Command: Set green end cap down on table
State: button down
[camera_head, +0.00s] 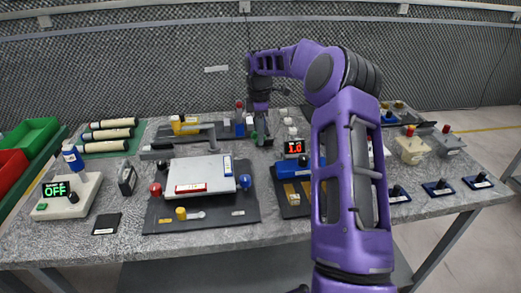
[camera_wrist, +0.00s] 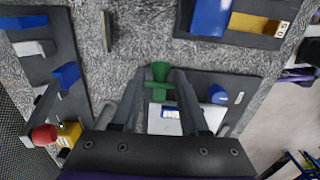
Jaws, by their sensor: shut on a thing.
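The green end cap (camera_wrist: 160,80) shows in the wrist view between the two fingers of my gripper (camera_wrist: 158,88). It has a flared top and a wider lower part. My gripper is shut on it. In the head view my gripper (camera_head: 261,132) points down at the back middle of the table (camera_head: 130,185), and a small bit of green shows beside the fingers. I cannot tell whether the cap touches the surface under it.
A dark board with a white plate (camera_head: 197,176) lies in front of my gripper. A grey arm-like fixture (camera_head: 180,140) is on the left. Bare speckled table shows in the wrist view (camera_wrist: 140,30).

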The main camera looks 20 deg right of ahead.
aim_at(260, 165)
notch_tip(260, 165, down, 10)
jog(key=shift+s+r+b, duration=0.1)
jog(key=shift+r+b, duration=0.1)
jog(key=shift+b, duration=0.1)
jog(key=shift+f, duration=0.2)
jog(key=shift+c, duration=2.1)
grip_release()
